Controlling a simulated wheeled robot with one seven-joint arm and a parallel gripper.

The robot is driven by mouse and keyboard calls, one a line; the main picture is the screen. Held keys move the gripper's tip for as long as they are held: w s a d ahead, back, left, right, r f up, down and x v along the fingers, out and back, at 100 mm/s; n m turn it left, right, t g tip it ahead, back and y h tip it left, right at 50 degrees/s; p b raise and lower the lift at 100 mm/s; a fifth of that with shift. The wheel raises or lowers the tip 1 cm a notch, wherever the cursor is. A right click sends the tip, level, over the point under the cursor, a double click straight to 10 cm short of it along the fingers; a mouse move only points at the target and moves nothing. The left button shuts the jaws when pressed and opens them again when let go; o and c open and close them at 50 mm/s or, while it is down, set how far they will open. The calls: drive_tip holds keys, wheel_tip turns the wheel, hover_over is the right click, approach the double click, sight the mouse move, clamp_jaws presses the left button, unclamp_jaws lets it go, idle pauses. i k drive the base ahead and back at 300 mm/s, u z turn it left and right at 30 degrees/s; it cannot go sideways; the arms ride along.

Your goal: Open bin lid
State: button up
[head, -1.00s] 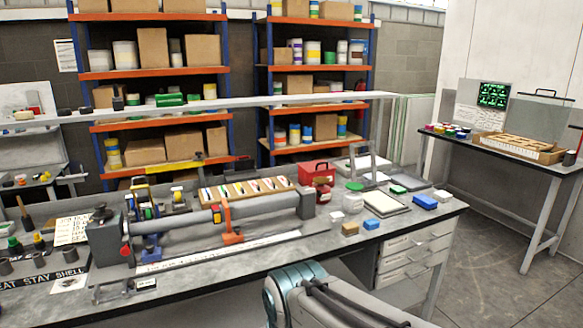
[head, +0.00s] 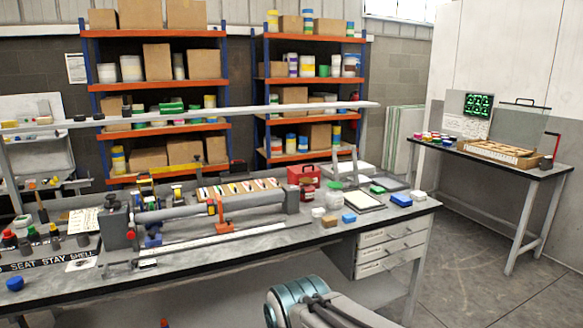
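No bin with a lid can be made out for certain in the head view. A small red container (head: 301,176) stands at the back of the long workbench, right of the wooden tool tray; I cannot tell whether it is a bin or has a lid. My gripper is not in view. Part of my own arm, grey with a teal joint, shows at the bottom centre, in front of the bench and apart from the red container.
The grey workbench (head: 290,243) crosses the view, bearing a long clamping fixture (head: 180,211), with drawers (head: 390,249) at its right. Shelves (head: 155,84) with boxes and tubs stand behind. A second table (head: 487,163) stands at right. Concrete floor is clear between them.

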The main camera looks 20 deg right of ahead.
sight(299, 169)
drive_tip(key=z, duration=0.6)
drive_tip(key=i, duration=0.35)
drive_tip(key=z, duration=1.05)
drive_tip(key=i, duration=2.1)
drive_tip(key=u, duration=1.2)
drive_tip(key=i, duration=0.5)
drive_tip(key=u, duration=0.45)
